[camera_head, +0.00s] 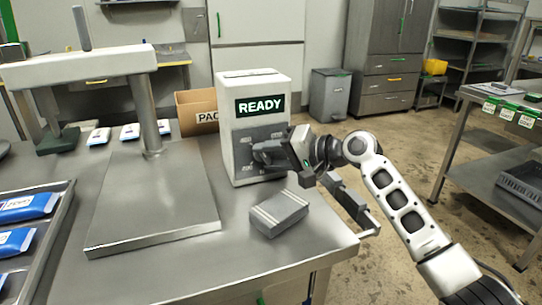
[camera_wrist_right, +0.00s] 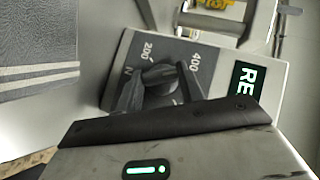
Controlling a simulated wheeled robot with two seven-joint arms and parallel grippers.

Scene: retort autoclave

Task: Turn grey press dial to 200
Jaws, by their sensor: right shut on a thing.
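The press control box (camera_head: 233,135) is a white unit on the steel table with a lit READY display (camera_head: 260,105). Its grey dial (camera_wrist_right: 160,78) sits on a dark panel (camera_wrist_right: 128,52) in the right wrist view, with the marks 200 and 400 legible beside it. My right gripper (camera_head: 268,152) is at the front of the box in the head view. In the wrist view its dark fingers (camera_wrist_right: 160,92) are shut on the dial from both sides. The fingers hide part of the dial, and I cannot tell where it points. My left gripper is out of view.
A grey striped block (camera_head: 279,212) lies on the table just in front of the box. A steel plate (camera_head: 150,205) with a post and white beam (camera_head: 80,68) stands left. A tray (camera_head: 50,255) holds blue packs. A cardboard box (camera_head: 196,110) is behind.

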